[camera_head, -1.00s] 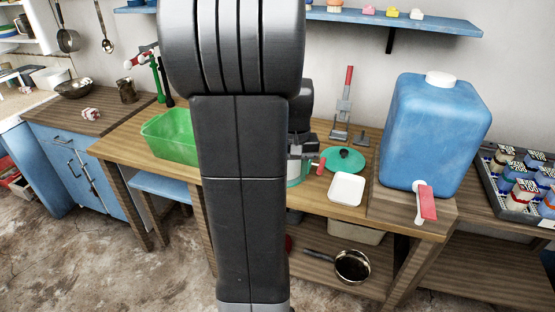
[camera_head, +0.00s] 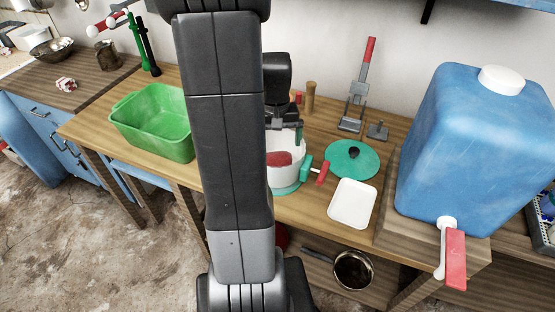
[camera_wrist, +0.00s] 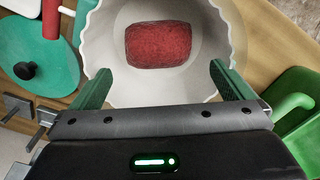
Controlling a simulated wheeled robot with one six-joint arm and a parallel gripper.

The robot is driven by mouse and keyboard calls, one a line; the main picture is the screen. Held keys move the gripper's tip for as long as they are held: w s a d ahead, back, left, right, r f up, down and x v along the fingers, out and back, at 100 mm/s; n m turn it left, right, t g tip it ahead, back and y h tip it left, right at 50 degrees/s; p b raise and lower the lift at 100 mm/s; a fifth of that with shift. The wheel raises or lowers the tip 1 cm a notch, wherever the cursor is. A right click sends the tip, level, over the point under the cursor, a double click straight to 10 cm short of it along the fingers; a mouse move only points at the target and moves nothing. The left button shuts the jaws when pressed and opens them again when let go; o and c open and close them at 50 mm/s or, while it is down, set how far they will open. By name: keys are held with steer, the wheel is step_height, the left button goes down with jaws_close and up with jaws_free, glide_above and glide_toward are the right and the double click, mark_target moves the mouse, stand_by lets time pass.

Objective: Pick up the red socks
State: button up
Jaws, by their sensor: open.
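The red socks (camera_wrist: 158,44) are a dark red, rounded bundle lying at the bottom of a round white tub (camera_wrist: 118,85). In the head view the red socks (camera_head: 279,159) show inside the white tub (camera_head: 287,176), partly hidden by my arm and gripper. My gripper (camera_wrist: 160,82) is open and empty. Its two green fingers reach over the near part of the tub's opening, one on each side, and the socks lie beyond the fingertips, between their lines. In the head view my gripper (camera_head: 290,132) is above the tub.
A green lid (camera_head: 352,159) and white tray (camera_head: 351,204) lie right of the tub, near its red-handled tap (camera_head: 321,174). A green basin (camera_head: 152,123) stands left, a large blue water container (camera_head: 462,145) right. A metal press-like tool (camera_head: 357,90) stands behind.

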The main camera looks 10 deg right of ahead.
mark_target(277, 153)
step_height(277, 153, down, 2)
steer(key=shift+s, duration=0.15)
steer(key=shift+d+f, duration=0.1)
steer(key=shift+f, duration=2.1)
steer(key=c, duration=1)
steer(key=shift+c, duration=0.2)
steer(key=shift+r, duration=0.15)
